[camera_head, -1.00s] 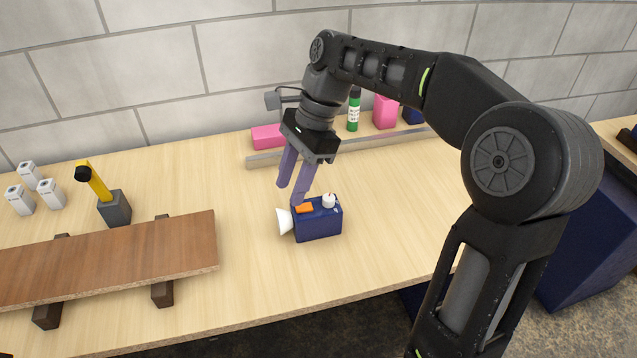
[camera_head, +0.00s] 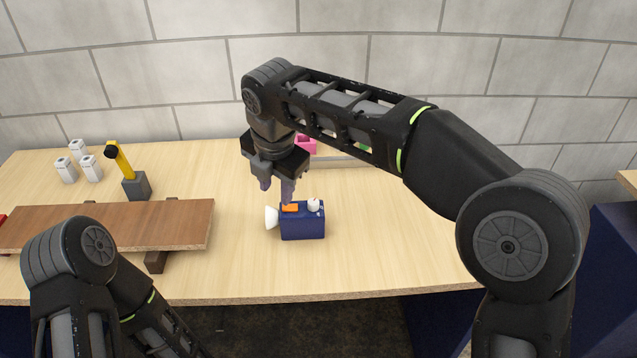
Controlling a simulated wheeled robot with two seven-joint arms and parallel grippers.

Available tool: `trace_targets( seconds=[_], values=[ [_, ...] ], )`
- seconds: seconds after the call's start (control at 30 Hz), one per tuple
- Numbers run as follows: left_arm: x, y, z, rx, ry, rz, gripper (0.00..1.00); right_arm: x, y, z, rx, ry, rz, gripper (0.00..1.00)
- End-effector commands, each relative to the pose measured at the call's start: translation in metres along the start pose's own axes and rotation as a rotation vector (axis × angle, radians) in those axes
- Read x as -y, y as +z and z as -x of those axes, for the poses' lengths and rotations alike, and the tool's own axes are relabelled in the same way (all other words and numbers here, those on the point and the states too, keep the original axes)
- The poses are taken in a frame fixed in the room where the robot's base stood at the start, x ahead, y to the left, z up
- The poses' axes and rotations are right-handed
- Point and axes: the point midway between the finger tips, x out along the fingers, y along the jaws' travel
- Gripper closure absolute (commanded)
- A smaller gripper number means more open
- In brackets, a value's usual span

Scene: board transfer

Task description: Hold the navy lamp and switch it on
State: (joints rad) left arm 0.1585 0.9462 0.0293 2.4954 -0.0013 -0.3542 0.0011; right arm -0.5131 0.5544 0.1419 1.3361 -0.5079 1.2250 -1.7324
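The navy lamp (camera_head: 303,226) stands upright on the wooden table. It has a white cone (camera_head: 272,217) on its left side. An orange switch (camera_head: 290,208) and a white knob (camera_head: 314,204) are on its top. My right gripper (camera_head: 276,193) points down over the lamp's left end, its two fingers apart with nothing between them. One fingertip is at or just above the orange switch; I cannot tell if it touches. My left arm shows at the lower left, but its gripper is out of view.
A brown board (camera_head: 110,222) lies raised on dark supports at the left. Behind it are a yellow-and-grey lamp-like object (camera_head: 135,184) and several white blocks (camera_head: 78,160). A low rail (camera_head: 350,162) and a pink item (camera_head: 306,146) are at the back. The table right of the lamp is clear.

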Motion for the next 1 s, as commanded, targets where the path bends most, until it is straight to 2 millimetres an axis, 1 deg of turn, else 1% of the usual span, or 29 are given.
trace_targets(
  seconds=[0.03, 0.1, 0.2, 0.33, 0.43, 0.63, 0.67, 0.77, 0.87, 0.93, 0.97, 1.0],
  values=[
    [0.0, 0.0, 0.0, 0.0, 0.0, 0.0, 0.64, -0.004, 0.005, 0.003, 0.017, 0.012, 0.151, 0.64],
    [0.0, 0.0, 0.0, 0.0, 0.0, 0.0, 0.64, -0.006, 0.011, 0.005, 0.04, 0.015, 0.357, 0.64],
    [0.0, 0.0, 0.0, 0.0, 0.0, 0.0, 0.64, -0.007, 0.014, 0.005, 0.056, 0.011, 0.59, 0.64],
    [0.0, 0.0, 0.0, 0.0, 0.0, 0.001, 0.64, -0.007, 0.015, 0.005, 0.06, 0.009, 0.763, 0.64],
    [0.0, 0.0, 0.0, 0.0, 0.0, 0.0, 0.64, -0.007, 0.015, 0.005, 0.06, 0.007, 0.811, 0.64],
    [0.0, 0.0, 0.0, 0.0, 0.0, 0.0, 0.64, -0.007, 0.015, 0.005, 0.059, 0.007, 0.814, 0.64],
    [0.0, 0.0, 0.0, 0.0, 0.0, 0.0, 0.63, -0.007, 0.015, 0.005, 0.059, 0.007, 0.814, 0.64],
    [0.001, -0.002, -0.001, -0.002, -0.001, 0.001, 0.55, -0.007, 0.015, 0.005, 0.059, 0.007, 0.813, 0.64],
    [0.006, -0.009, -0.003, -0.014, -0.004, 0.003, 0.46, -0.007, 0.015, 0.005, 0.059, 0.007, 0.813, 0.64],
    [0.014, -0.021, -0.007, -0.032, -0.01, 0.004, 0.41, -0.007, 0.015, 0.005, 0.059, 0.007, 0.813, 0.64],
    [0.019, -0.026, -0.009, -0.041, -0.013, 0.005, 0.41, -0.007, 0.015, 0.005, 0.059, 0.007, 0.812, 0.64],
    [0.026, -0.036, -0.012, -0.056, -0.019, 0.006, 0.41, -0.007, 0.015, 0.005, 0.059, 0.007, 0.812, 0.64]
  ],
)
